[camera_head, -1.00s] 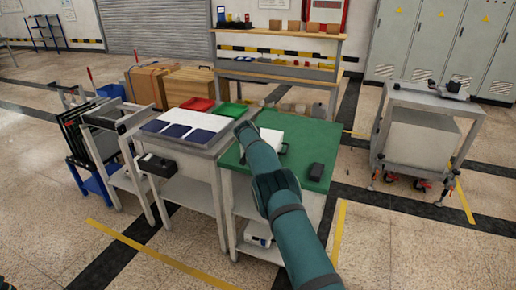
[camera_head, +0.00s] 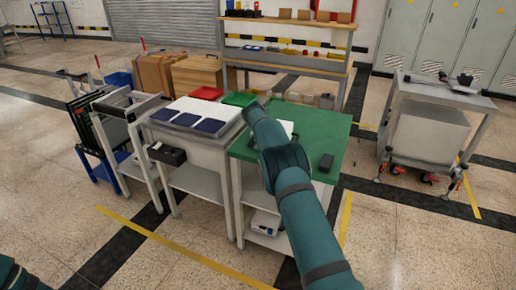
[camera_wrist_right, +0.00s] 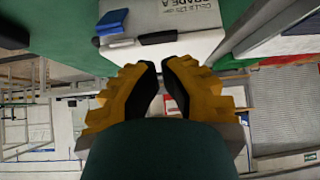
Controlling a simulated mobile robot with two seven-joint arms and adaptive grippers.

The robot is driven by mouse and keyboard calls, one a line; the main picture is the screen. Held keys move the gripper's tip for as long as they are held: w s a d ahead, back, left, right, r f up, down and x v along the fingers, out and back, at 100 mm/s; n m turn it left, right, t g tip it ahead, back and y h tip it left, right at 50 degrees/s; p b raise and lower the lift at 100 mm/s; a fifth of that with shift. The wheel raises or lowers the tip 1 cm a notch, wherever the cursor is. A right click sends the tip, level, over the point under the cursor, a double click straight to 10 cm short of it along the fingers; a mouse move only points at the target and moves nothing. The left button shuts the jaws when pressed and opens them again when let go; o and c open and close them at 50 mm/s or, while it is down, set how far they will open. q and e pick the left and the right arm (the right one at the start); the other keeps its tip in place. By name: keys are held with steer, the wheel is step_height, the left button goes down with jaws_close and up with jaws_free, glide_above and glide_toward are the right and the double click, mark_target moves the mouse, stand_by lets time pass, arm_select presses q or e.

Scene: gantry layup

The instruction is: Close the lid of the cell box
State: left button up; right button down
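A white box with dark print (camera_wrist_right: 185,28), apparently the cell box, lies on a green surface just beyond my right fingertips in the right wrist view. In the head view a white part (camera_head: 288,128) shows beside my right arm on the green-topped table (camera_head: 325,125). A black bar-shaped piece (camera_wrist_right: 157,37) and a blue piece (camera_wrist_right: 112,20) are at the box's near left edge. I cannot tell how the lid stands. My right gripper (camera_wrist_right: 159,64) has its yellow-and-black fingers almost together, with nothing seen between them. My left gripper is out of view.
A grey table (camera_head: 160,118) with dark blue panels (camera_head: 208,126), a red tray (camera_head: 206,93) and a green tray (camera_head: 240,98) adjoins on the left. A grey cart (camera_head: 440,95) stands apart at right.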

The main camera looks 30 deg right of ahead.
steer(key=s+a+f, duration=0.3)
steer(key=s+a, duration=0.2)
steer(key=s, duration=0.1)
steer(key=shift+s+b, duration=0.25)
steer(key=shift+b, duration=0.1)
steer(key=s+a+f+n+g+y, duration=0.1)
steer(key=s+a+f+n+y, duration=0.15)
steer(key=s+a+f, duration=0.45)
steer(key=s+a+f+n+g+y, duration=0.1)
steer(key=s+a+f+g+y, duration=0.2)
steer(key=s+f, duration=0.75)
steer(key=s+a+n+y, duration=0.2)
steer(key=s+a, duration=0.6)
steer(key=s, duration=0.3)
steer(key=s+a+f+n+y, duration=0.1)
steer(key=s+a+y, duration=0.1)
steer(key=s+a, duration=0.7)
steer(key=s, duration=0.3)
steer(key=shift+s+n, duration=0.25)
steer(key=shift+n, duration=0.1)
